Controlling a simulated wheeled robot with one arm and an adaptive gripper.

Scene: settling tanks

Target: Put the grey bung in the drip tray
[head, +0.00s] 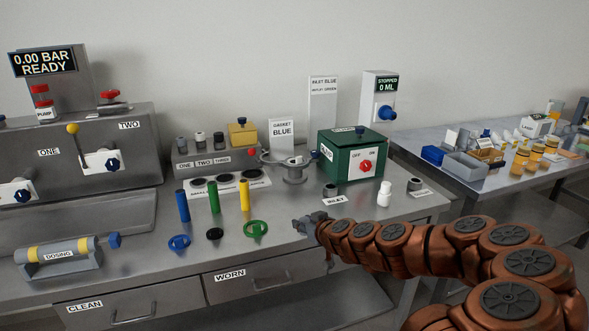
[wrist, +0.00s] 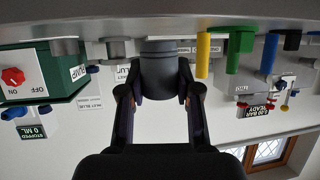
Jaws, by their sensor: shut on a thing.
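My gripper (head: 310,222) is low over the front part of the steel bench, right of the green ring. In the wrist view, which is upside down, my gripper (wrist: 160,92) is shut on a grey stepped cylinder, the grey bung (wrist: 160,70). In the head view the bung is too small and too merged with the fingers to make out well. No label marks a drip tray. An open grey tray (head: 458,172) stands on the right-hand table, but I cannot tell if it is the drip tray.
A gap separates the bench from the right-hand table (head: 500,183).

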